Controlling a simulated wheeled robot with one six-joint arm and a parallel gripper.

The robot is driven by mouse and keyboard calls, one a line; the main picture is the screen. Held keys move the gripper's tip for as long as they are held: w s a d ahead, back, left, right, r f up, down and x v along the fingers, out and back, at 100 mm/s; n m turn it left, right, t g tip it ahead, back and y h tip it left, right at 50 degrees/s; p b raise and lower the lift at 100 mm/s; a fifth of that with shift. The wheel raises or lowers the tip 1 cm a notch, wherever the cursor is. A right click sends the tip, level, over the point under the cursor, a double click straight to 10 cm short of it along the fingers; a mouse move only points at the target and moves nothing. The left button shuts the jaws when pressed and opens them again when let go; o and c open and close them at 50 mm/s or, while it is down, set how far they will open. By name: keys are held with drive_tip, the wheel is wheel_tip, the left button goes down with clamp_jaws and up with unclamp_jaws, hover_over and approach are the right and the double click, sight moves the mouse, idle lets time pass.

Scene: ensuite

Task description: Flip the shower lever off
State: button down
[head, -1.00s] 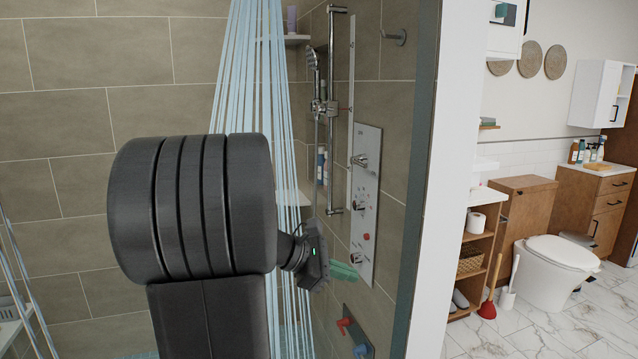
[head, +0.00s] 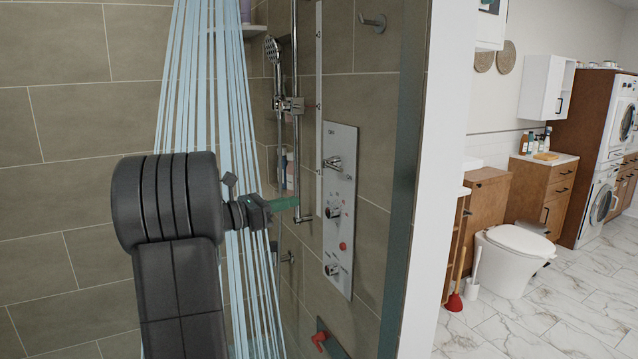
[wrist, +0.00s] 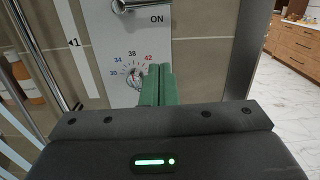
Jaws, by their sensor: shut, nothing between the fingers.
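A metal shower panel (head: 341,135) is on the tiled wall in the head view. A chrome lever (head: 333,163) is near its top, with a dial and another knob below. In the wrist view the lever (wrist: 128,5) is cut off by the top edge, with the word ON below it to the right. My gripper (head: 292,202) has green fingers and is left of the panel at about the dial's height, apart from the lever. In the wrist view my gripper (wrist: 160,70) is shut and empty, its fingers partly covering the temperature dial (wrist: 133,77).
A chrome rail (head: 303,160) with a hand shower (head: 273,48) stands left of the panel. A red handle (head: 320,341) is low on the wall. A glass edge and white wall (head: 440,180) bound the shower at right.

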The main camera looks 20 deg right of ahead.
drive_tip(key=d+r+p, duration=0.3)
drive_tip(key=d+r, duration=0.1)
drive_tip(key=d, duration=0.6)
drive_tip(key=shift+w+d+r, duration=0.2)
drive_tip(key=shift+w+d, duration=0.1)
drive_tip(key=shift+w, duration=0.15)
drive_tip(key=shift+r, duration=0.1)
drive_tip(key=shift+s+r+n+p, duration=0.1)
drive_tip(key=shift+r+n+p, duration=0.05)
drive_tip(key=shift+n+p, duration=0.35)
